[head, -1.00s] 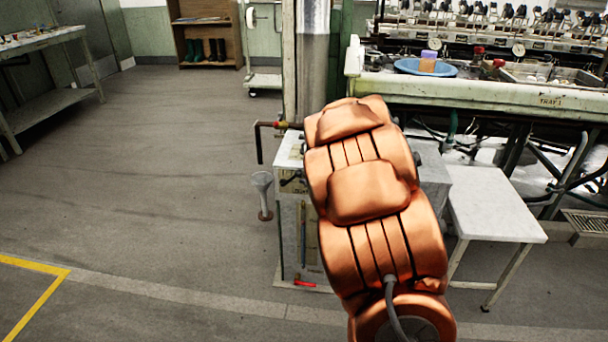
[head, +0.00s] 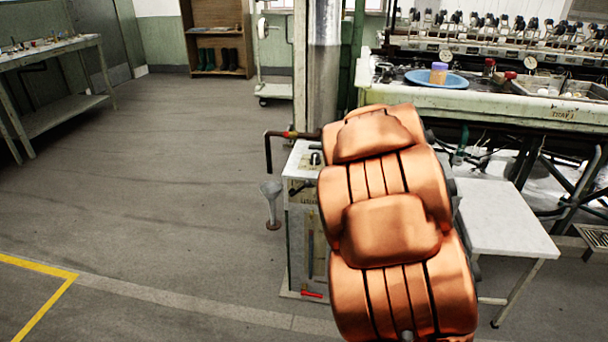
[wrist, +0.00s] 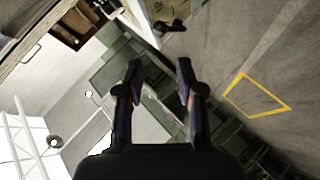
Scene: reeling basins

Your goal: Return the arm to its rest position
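My arm shows in the head view as copper-coloured links reaching up from the lower right, in front of the grey-white cabinet. My gripper is outside the head view. In the wrist view my gripper (wrist: 160,85) shows two dark fingers standing apart with a clear gap. Nothing is held between them. Behind the fingers the wrist view shows floor, a wall and furniture at a strong tilt.
A basin bench (head: 480,95) with a blue dish (head: 437,78) stands at the right behind my arm. A white stool (head: 505,215) is right of the arm. A cabinet (head: 300,230) with a pipe stands close behind it. The floor (head: 150,180) at left is clear.

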